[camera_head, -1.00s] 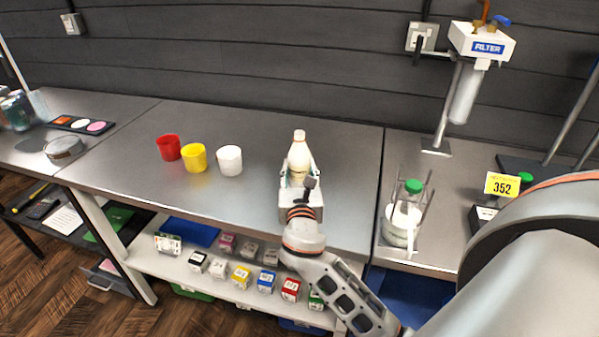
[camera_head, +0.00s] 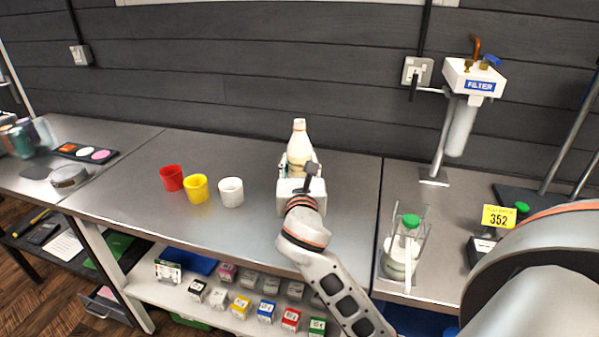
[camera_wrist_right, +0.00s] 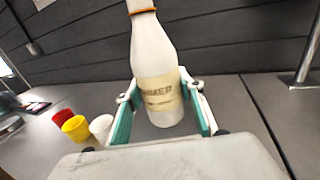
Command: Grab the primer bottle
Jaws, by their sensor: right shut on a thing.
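The primer bottle (camera_head: 299,145) is a cream-white bottle with a tan label, upright at the middle of the steel bench in the head view. In the right wrist view the primer bottle (camera_wrist_right: 157,70) stands between the fingers, its label partly reading "PRIMER". My right gripper (camera_head: 299,170) is shut around the lower part of the bottle. In the right wrist view the green-lined fingers of the gripper (camera_wrist_right: 162,112) sit on either side of it. The bottle's base is partly hidden by the gripper. My left gripper is not in view.
Red (camera_head: 171,178), yellow (camera_head: 196,188) and white (camera_head: 231,191) cups stand left of the bottle. A green-capped bottle in a clear holder (camera_head: 404,250) stands on the right bench, near a filter unit (camera_head: 472,80). Small boxes line the shelf below. The bench behind the cups is clear.

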